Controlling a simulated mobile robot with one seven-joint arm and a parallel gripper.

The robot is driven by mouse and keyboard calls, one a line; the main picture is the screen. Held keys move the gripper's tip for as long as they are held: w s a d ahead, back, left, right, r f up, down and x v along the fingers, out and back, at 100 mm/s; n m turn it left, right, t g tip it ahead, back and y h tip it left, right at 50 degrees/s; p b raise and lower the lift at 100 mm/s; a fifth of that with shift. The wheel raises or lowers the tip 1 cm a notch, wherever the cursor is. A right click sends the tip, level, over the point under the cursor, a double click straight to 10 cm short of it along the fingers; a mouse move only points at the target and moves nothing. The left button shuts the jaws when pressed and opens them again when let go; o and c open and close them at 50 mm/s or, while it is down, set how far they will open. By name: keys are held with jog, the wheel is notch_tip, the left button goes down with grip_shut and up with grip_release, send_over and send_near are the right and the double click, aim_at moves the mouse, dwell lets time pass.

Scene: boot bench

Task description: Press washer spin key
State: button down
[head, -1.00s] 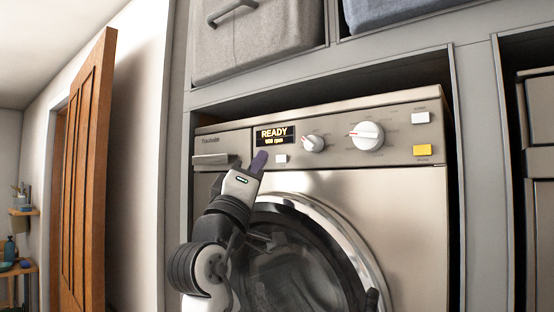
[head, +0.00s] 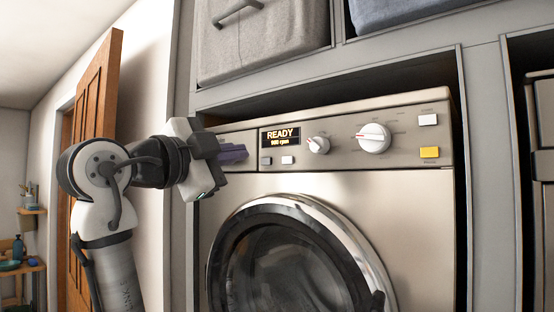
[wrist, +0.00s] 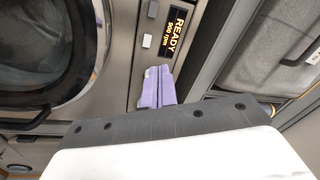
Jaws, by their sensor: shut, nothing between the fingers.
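The washer (head: 400,205) has a control panel whose lit display (head: 280,137) reads READY, with what looks like 900 rpm below; the display (wrist: 175,30) also shows in the wrist view. Under it sit two small keys, a greyer left one (head: 265,161) and a white right one (head: 287,160).
Two white knobs (head: 373,138) sit right of the display, with a white key (head: 428,119) and a yellow key (head: 429,152) at the far right. The round door (head: 290,255) is below. Grey cabinet frame surrounds the washer; fabric bins (head: 262,45) are above.

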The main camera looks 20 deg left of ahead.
aim_at(287, 160)
jog(key=s+m, duration=0.1)
jog(key=m+g, duration=0.1)
jog(key=m, duration=0.1)
jog(key=s+m, duration=0.1)
jog(key=m, duration=0.1)
jog(key=shift+s+a+f+g+y, duration=0.2)
jog(key=shift+s+a+g+y, duration=0.1)
jog(key=shift+s, duration=0.05)
jog(key=p+x, duration=0.5)
jog(key=x, duration=0.8)
jog(key=shift+p, duration=0.35)
jog(key=shift+w+d, duration=0.15)
jog(key=shift+w, duration=0.4)
